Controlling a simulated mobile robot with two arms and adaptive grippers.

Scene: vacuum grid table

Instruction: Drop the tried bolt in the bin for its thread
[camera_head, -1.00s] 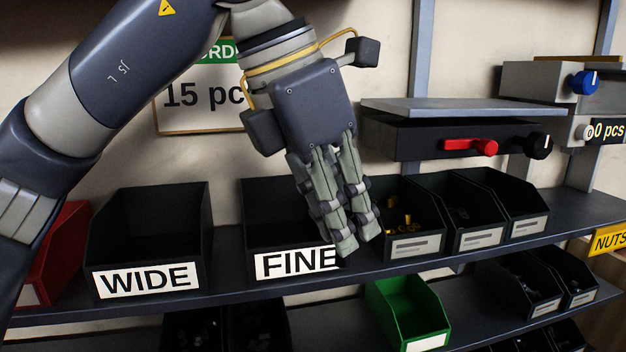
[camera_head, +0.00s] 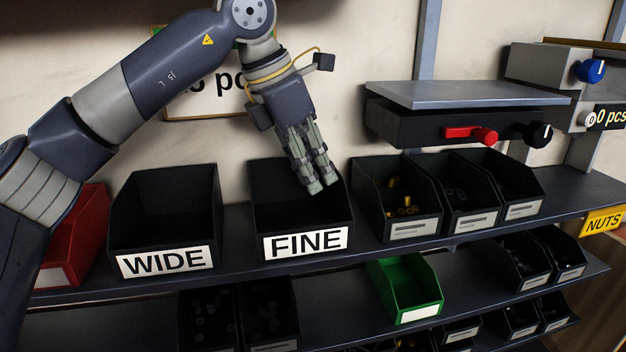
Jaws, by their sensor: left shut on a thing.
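The black bin labelled FINE (camera_head: 270,226) stands on the upper shelf. The black bin labelled WIDE (camera_head: 128,240) stands to its left. My left gripper (camera_head: 318,190) points down over the right part of the FINE bin, its fingertips near the bin's opening. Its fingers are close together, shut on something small. The bolt itself is hidden by the fingers, and I cannot see its thread. My right gripper is not in view.
A red bin (camera_head: 82,235) is at the far left. Black bins with small brass parts (camera_head: 430,225) stand right of FINE. A scale-like device with a red lever (camera_head: 410,135) is above them. A green bin (camera_head: 385,285) is on the lower shelf.

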